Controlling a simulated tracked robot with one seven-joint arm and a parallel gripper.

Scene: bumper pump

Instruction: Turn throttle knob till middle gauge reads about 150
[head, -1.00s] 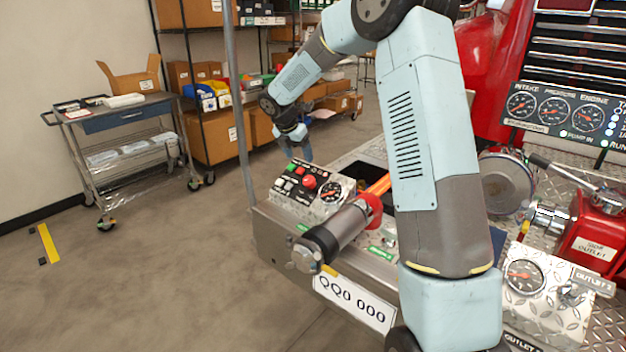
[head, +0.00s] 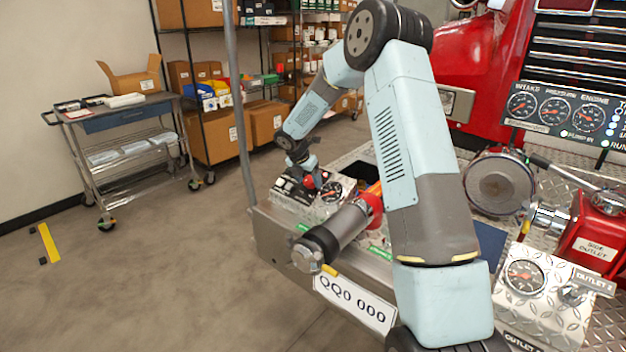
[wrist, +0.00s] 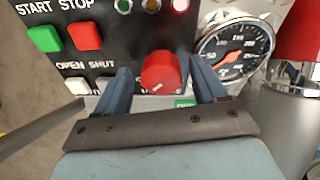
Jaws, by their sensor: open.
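The red throttle knob (wrist: 161,72) is on a black control panel (wrist: 100,15) in the wrist view. My gripper (wrist: 165,85) is open, with one blue finger on each side of the knob and a visible gap to each. In the head view the knob (head: 309,181) shows small beside my gripper's fingers. The middle gauge (head: 554,111), labelled PRESSURE, is on the dark gauge board (head: 545,135) at the right; its needle points to the lower left, and its exact reading is too small to tell.
A small gauge (wrist: 235,50) sits right of the knob. Green START (wrist: 44,38) and red STOP (wrist: 84,36) buttons and white OPEN (wrist: 77,85) and SHUT buttons are on the left.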

